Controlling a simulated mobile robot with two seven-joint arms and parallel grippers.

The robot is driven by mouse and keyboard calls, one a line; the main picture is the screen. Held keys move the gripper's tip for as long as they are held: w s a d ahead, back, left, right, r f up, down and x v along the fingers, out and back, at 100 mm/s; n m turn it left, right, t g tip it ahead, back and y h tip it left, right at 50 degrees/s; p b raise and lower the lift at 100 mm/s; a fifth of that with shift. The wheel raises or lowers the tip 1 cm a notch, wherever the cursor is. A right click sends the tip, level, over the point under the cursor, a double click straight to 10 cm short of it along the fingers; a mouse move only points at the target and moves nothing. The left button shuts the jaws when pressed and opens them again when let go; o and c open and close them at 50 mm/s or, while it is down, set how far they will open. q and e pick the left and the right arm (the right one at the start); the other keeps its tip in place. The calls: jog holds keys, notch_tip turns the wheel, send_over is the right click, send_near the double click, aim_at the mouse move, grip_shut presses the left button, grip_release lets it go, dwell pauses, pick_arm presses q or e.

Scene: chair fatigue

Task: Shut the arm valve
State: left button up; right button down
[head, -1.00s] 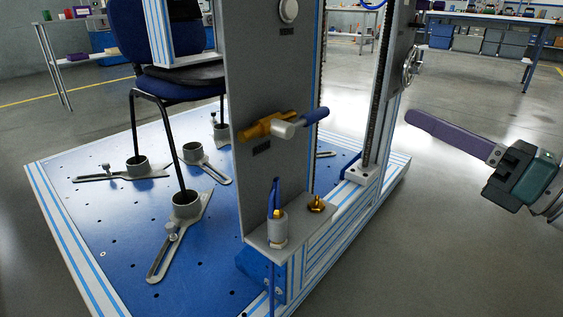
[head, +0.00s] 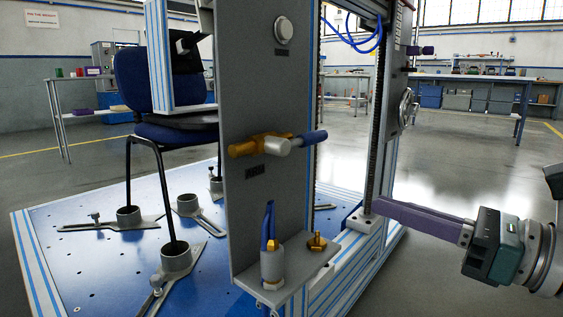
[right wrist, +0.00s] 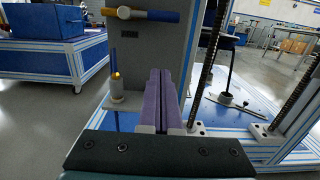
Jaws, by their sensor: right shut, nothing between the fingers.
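A valve (head: 270,145) with a brass body, a silver hub and a blue lever is mounted on the grey panel (head: 270,95). Its lever points right, roughly level; it also shows at the top of the right wrist view (right wrist: 140,14). My right gripper (head: 380,206) is shut and empty, with long purple fingers (right wrist: 160,85). It is right of the panel, lower than the upper valve, apart from both. My left gripper is not in view.
A brass fitting (head: 317,242) sits on the ledge beside the second fitting. An upright frame post (head: 377,130) with a dark rack stands behind the panel. A chair (head: 150,90) stands on the blue base plate (head: 95,255). The floor to the right is open.

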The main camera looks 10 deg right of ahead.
aim_at(305, 140)
jog(key=w+a+r+b, duration=0.1)
jog(key=w+a+r, duration=0.3)
jog(key=w, duration=0.3)
jog(key=shift+w+a+r, duration=0.15)
jog(key=shift+a+r, duration=0.05)
jog(key=shift+a, duration=0.65)
jog(key=shift+b, duration=0.3)
jog(key=shift+d+r+n+b, duration=0.1)
jog(key=shift+r+n+b, duration=0.2)
jog(key=shift+n, duration=0.6)
